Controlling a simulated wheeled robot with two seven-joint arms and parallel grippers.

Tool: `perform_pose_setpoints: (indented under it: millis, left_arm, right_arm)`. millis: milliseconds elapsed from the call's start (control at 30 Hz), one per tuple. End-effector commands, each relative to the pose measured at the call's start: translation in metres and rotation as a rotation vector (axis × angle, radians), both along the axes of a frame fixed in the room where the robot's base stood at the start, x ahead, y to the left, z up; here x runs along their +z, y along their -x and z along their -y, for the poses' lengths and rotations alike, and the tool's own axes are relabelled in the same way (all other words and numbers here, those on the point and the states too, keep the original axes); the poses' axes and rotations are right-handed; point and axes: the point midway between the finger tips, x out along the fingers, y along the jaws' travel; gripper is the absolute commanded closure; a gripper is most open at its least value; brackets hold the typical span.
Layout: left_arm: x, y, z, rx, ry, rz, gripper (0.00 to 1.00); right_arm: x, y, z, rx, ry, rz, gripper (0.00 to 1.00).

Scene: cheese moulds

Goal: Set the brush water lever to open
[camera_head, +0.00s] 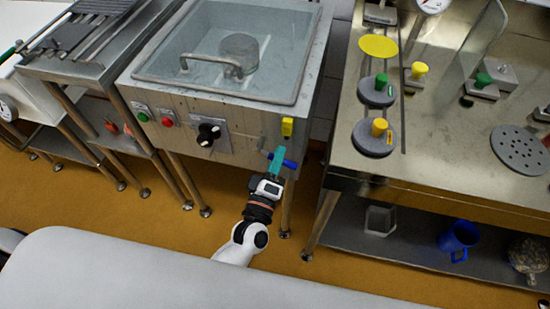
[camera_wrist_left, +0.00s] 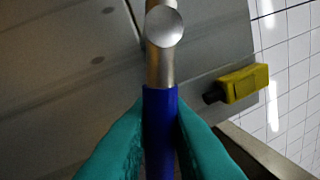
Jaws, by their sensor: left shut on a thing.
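The lever has a blue sleeve and sits low on the front right of the steel washing cabinet; its blue part (camera_head: 290,163) shows beside my fingers in the head view. My left gripper (camera_head: 277,163) reaches up from below with teal fingers. In the left wrist view, the blue sleeve (camera_wrist_left: 160,125) lies between the two teal fingers (camera_wrist_left: 160,150), which are shut on it. A metal stem with a round end (camera_wrist_left: 164,27) continues beyond the sleeve. My right gripper is in neither view.
A yellow block (camera_head: 287,127) sits just above the lever, also seen in the left wrist view (camera_wrist_left: 245,83). The cabinet front (camera_head: 235,140) carries a black knob (camera_head: 208,134), a green button (camera_head: 143,117) and a red button (camera_head: 167,122). A steel table (camera_head: 350,170) stands to the right.

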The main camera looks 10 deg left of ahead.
Motion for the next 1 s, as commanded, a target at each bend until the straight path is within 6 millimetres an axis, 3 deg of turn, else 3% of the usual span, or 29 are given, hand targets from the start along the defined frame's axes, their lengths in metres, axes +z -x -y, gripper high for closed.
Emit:
perform_pose_setpoints:
  millis: [333,900,933,1000]
  left_arm:
    - [0.0069,0.0003,0.0024,0.000,0.152,-0.006,1.00]
    - [0.0084,0.0002,0.0024,-0.001,0.179,-0.006,1.00]
    - [0.0084,0.0002,0.0025,-0.001,0.178,-0.006,0.81]
    - [0.0084,0.0002,0.0024,-0.001,0.178,-0.006,0.69]
  right_arm:
    - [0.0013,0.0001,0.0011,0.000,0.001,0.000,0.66]
    - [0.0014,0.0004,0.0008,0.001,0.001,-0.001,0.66]
    - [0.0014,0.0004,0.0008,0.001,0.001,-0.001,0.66]
    - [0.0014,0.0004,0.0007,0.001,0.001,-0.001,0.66]
